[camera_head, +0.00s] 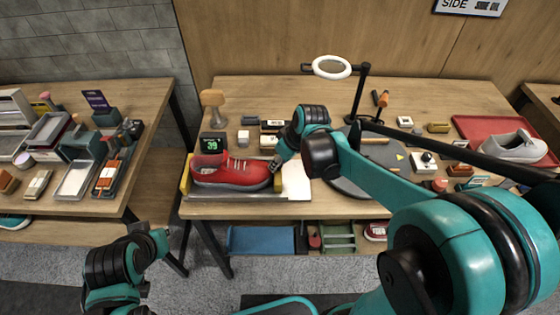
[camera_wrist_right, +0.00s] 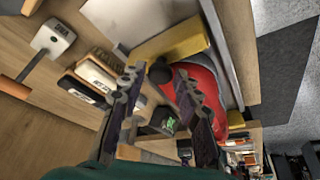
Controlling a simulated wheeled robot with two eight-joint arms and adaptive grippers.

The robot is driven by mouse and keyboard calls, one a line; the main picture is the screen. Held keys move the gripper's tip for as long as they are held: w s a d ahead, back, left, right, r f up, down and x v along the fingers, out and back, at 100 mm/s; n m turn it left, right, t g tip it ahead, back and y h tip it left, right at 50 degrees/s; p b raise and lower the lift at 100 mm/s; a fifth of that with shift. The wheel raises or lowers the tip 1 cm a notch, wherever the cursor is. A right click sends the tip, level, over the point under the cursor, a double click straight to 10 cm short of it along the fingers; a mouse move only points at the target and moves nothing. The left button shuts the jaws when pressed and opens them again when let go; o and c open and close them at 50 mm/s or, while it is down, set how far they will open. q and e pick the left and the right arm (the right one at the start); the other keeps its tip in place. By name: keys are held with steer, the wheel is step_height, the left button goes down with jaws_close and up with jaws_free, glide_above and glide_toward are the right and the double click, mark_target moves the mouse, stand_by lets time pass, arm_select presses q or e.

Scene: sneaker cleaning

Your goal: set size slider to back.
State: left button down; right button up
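The red sneaker (camera_head: 230,172) lies lengthwise in the sizing stand (camera_head: 235,196), its toe to the right. A yellow block with a black knob (camera_wrist_right: 159,72) stands at the toe end in the right wrist view; I take it for the size slider (camera_wrist_right: 170,44). My right gripper (camera_head: 277,163) is at that toe end. In the wrist view its fingers (camera_wrist_right: 163,97) are apart, with the knob between and beyond them; contact cannot be told. A small display (camera_head: 211,144) shows green digits behind the sneaker. My left gripper (camera_head: 150,240) hangs low in front of the tables, its fingers unclear.
A white sheet (camera_head: 297,181) lies right of the stand. A ring-light magnifier (camera_head: 332,67) and a round grey turntable (camera_head: 345,187) stand further right. A red tray (camera_head: 476,128) and a white sneaker (camera_head: 514,147) are at the far right. The left table (camera_head: 150,105) holds several trays and brushes.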

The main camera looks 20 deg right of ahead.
jaws_close()
steer(key=d, duration=0.2)
steer(key=s+d, duration=0.1)
steer(key=d, duration=0.1)
steer(key=d+p, duration=0.1)
steer(key=d, duration=0.1)
steer(key=shift+s+d, duration=0.15)
steer(key=shift+s, duration=0.2)
steer(key=o, duration=0.6)
jaws_free()
steer(key=v, duration=1.2)
